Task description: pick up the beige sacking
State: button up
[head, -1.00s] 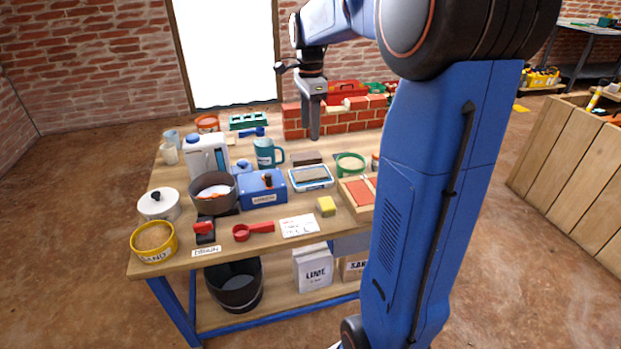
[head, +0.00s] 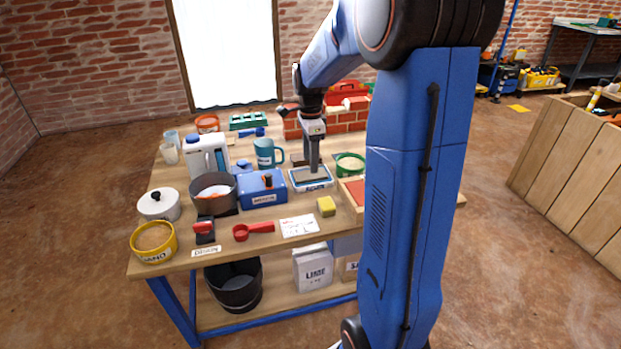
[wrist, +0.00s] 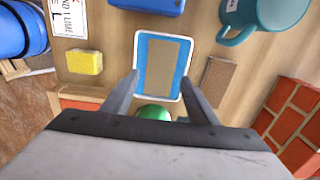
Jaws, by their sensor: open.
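The beige sacking (wrist: 160,66) lies flat as a rectangle inside a blue and white tray (wrist: 141,52) in the wrist view. In the head view the tray (head: 298,187) sits mid-table, with the sacking (head: 303,175) partly hidden by my gripper. My gripper (head: 314,172) points down over the tray. In the wrist view my gripper (wrist: 159,80) is open, with one finger on each side of the tray's near part and nothing between them. I cannot tell whether the fingertips touch the tray.
A blue toolbox (head: 262,189), a teal mug (head: 266,153) and a yellow sponge (head: 326,206) stand around the tray. A brown block (wrist: 218,76) lies close to its right in the wrist view. A low brick wall (head: 345,122) stands behind.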

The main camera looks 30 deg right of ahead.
jog(key=shift+f, duration=2.75)
jog(key=c, duration=0.9)
jog(key=shift+r, duration=0.15)
notch_tip(320, 180, up, 10)
jog(key=shift+o, duration=0.9)
